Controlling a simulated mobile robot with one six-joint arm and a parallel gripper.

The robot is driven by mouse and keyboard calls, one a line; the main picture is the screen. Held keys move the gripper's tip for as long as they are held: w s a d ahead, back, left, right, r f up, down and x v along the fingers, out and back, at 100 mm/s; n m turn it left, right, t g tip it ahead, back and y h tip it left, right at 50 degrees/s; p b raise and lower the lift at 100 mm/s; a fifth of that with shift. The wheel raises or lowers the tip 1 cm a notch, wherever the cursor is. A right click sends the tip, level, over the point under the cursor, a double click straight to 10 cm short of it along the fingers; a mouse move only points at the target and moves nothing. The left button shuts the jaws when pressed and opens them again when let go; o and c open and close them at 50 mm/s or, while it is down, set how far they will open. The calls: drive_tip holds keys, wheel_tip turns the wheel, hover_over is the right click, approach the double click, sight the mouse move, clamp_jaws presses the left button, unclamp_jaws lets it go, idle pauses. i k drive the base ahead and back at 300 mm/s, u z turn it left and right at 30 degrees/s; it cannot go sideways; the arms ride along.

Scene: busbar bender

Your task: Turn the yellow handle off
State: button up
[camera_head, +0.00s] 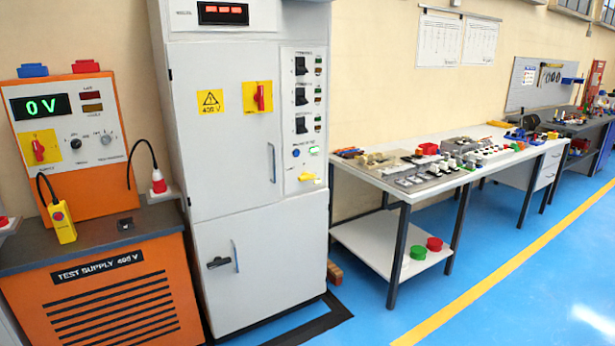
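A small yellow handle (308,177) sits low on the white control panel (304,120) of the tall grey cabinet (225,150). It appears to lie roughly horizontal, pointing right; its exact setting is too small to read. Above it on the panel are a blue button, a lit green button and several black switches. A red handle (260,97) on a yellow plate stands upright on the cabinet door, left of the panel. Another red handle (38,149) on a yellow plate is on the orange test supply (90,200). My gripper is not in view.
The test supply display reads 0 V. A yellow hand control (62,222) and a red-white plug (158,182) rest on its top. A workbench (400,188) with many parts stands right of the cabinet. Blue floor (400,325) lies open in front, crossed by a yellow line.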

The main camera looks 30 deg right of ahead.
sight(305, 176)
drive_tip(key=z, duration=0.1)
drive_tip(key=i, duration=1.2)
drive_tip(key=u, duration=0.15)
